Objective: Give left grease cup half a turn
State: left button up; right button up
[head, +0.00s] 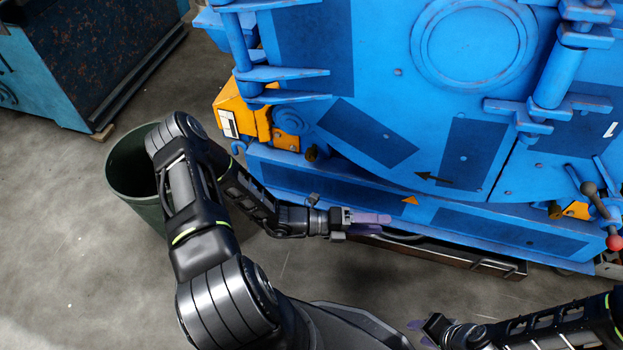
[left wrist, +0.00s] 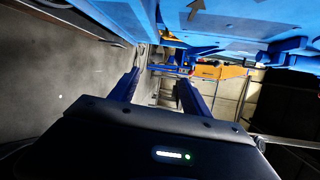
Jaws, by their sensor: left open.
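The left grease cup (head: 311,153) is a small brass knob low on the front of the blue machine (head: 395,95), beside the yellow-orange housing. My left gripper (head: 385,219) is below and to the right of this cup in the head view, apart from it. Its purple fingers are open and empty, and they show spread apart in the left wrist view (left wrist: 156,88). I cannot make out the cup in the left wrist view. My right gripper (head: 416,332) is low in the head view, far from the cup, with its fingertips apart and nothing between them.
A second brass cup (head: 555,212) sits at the machine's lower right, near a lever with a red knob (head: 614,242). A green bin (head: 128,180) stands at left behind my left arm. A dark tray (head: 480,262) runs under the machine. Bare floor (head: 60,220) lies at left.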

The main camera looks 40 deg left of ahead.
pick_arm(q)
jog(key=w+a+f+n+t+y+b, duration=0.1)
jog(key=w+a+f+n+t+y, duration=0.15)
jog(key=a+n, duration=0.2)
jog(key=w+a+f+n+t+y+b, duration=0.1)
jog(key=w+a+f+n+t+b, duration=0.15)
jog(key=a, duration=0.35)
jog(key=n+t+y+b, duration=0.3)
jog(key=n+t+y, duration=0.2)
jog(key=n+y, duration=0.55)
send_near(308, 159)
jog(key=w, duration=0.4)
jog(key=shift+s+a+r+n+h, duration=0.15)
jog(key=shift+a+r+n+h, duration=0.1)
jog(key=shift+n+h, duration=0.15)
pick_arm(e)
notch_tip(308, 159, down, 10)
jog(key=shift+w+d, duration=0.25)
jog(key=shift+w, duration=0.2)
pick_arm(q)
jog(key=shift+d, duration=0.1)
pick_arm(e)
jog(key=shift+f, duration=0.1)
